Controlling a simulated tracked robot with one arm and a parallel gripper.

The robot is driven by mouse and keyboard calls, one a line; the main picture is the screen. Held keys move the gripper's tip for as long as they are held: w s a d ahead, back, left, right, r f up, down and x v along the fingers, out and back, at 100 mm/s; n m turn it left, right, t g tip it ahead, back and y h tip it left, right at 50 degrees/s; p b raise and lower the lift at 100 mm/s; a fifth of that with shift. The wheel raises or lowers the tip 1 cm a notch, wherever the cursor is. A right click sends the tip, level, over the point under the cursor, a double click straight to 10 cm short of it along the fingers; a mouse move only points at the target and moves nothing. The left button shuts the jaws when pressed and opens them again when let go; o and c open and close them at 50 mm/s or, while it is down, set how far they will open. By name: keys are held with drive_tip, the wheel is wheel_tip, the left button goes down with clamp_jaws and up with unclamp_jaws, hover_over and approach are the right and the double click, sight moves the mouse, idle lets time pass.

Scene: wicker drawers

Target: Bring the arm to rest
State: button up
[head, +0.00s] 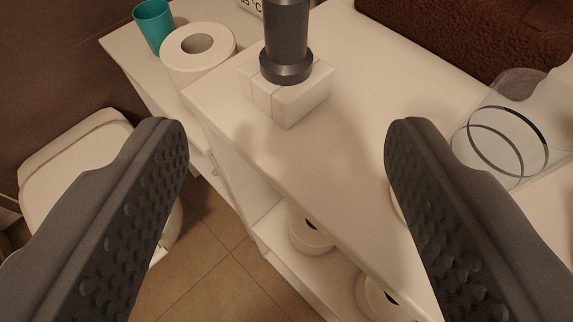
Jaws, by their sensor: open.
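My gripper (287,145) is open, with one dark grey textured finger at the left and one at the right of the picture. Nothing is between the fingers. Beyond them is a white countertop (350,150). A dark grey cylinder (287,40) stands on a white block (292,98) near the far edge of the counter. How high the fingers are above the counter is hard to tell.
A toilet paper roll (198,48) and a teal cup (153,22) stand at the upper left. A glass dish (505,138) lies at the right, partly behind the right finger. A white toilet (75,165) is at the left. Rolls (308,236) sit on a lower shelf.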

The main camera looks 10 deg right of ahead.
drive_tip(key=shift+r, duration=0.15)
drive_tip(key=a+r+n+p, duration=0.1)
drive_tip(key=a+r, duration=0.3)
drive_tip(key=r, duration=0.8)
drive_tip(key=a+r+p, duration=0.1)
drive_tip(key=a+r, duration=0.2)
drive_tip(key=r, duration=0.9)
drive_tip(key=s+a+r, duration=0.3)
drive_tip(key=a+r, duration=0.1)
drive_tip(key=r, duration=0.2)
drive_tip(key=s+a+r+t+y, duration=0.1)
drive_tip(key=s+a+r, duration=0.2)
drive_tip(key=r, duration=0.4)
drive_tip(key=s+a+r+t+p, duration=0.1)
drive_tip(key=s+a+r, duration=0.2)
drive_tip(key=a+r, duration=0.2)
drive_tip(key=shift+a+r+y, duration=0.3)
drive_tip(key=shift+a+r, duration=0.05)
drive_tip(key=shift+r, duration=0.5)
drive_tip(key=shift+f, duration=0.1)
drive_tip(key=shift+c, duration=0.4)
